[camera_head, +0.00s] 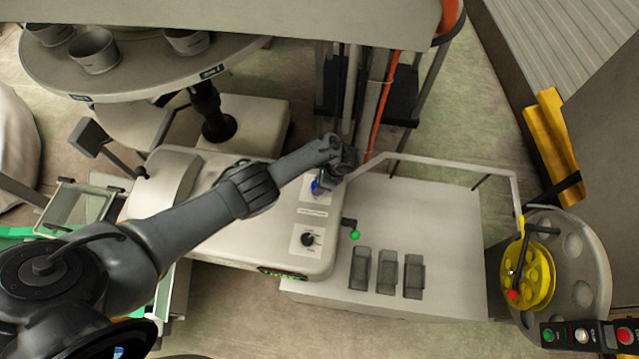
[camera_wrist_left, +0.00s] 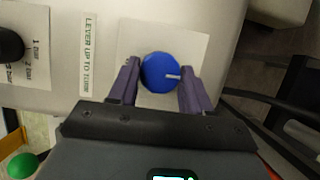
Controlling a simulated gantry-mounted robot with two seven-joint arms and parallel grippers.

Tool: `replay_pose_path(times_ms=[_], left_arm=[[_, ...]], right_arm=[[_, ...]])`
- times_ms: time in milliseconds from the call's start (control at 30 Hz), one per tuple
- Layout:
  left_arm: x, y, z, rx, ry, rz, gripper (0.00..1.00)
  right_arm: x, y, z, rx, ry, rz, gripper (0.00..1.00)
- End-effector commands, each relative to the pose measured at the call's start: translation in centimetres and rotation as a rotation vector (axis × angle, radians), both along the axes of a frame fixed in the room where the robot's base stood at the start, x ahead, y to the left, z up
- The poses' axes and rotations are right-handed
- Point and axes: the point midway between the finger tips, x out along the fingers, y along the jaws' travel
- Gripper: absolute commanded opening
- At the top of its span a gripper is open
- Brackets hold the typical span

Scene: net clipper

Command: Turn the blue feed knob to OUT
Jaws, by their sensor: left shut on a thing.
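The blue feed knob (camera_wrist_left: 160,72) sits on a white label plate on the machine's pale housing. A light pointer mark on it points to the right in the left wrist view. In the head view only a bit of the knob (camera_head: 316,187) shows beside my gripper. My left gripper (camera_wrist_left: 157,85) has one finger on each side of the knob and is shut on it. The OUT marking cannot be read; the plate's lettering is mostly hidden. My right gripper is not in view.
A black knob (camera_head: 307,239) sits on a second plate nearby. A lever with a green ball (camera_head: 355,235) stands beside the housing. Several grey bins (camera_head: 387,272) lie on the bench to the right. A metal rail and an orange cable (camera_head: 382,105) rise behind the gripper.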

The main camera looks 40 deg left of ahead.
Motion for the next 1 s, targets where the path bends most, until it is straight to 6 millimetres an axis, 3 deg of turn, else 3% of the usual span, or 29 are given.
replay_pose_path(times_ms=[267,300,433,767,1000], left_arm=[[0.0,0.1,0.1,0.003,0.001,0.002,0.18],[0.0,0.1,0.1,0.004,0.001,0.002,0.53],[0.0,0.1,0.1,0.003,0.001,0.002,0.73],[0.0,0.0,0.2,0.002,-0.001,0.001,0.74],[0.6,-0.8,2.6,0.0,-0.002,0.0,0.74]], right_arm=[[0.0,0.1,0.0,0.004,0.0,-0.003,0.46],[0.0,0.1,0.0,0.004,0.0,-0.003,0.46],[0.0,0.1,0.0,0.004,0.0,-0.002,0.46],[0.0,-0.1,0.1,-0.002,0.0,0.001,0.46],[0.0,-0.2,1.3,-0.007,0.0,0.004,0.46]])
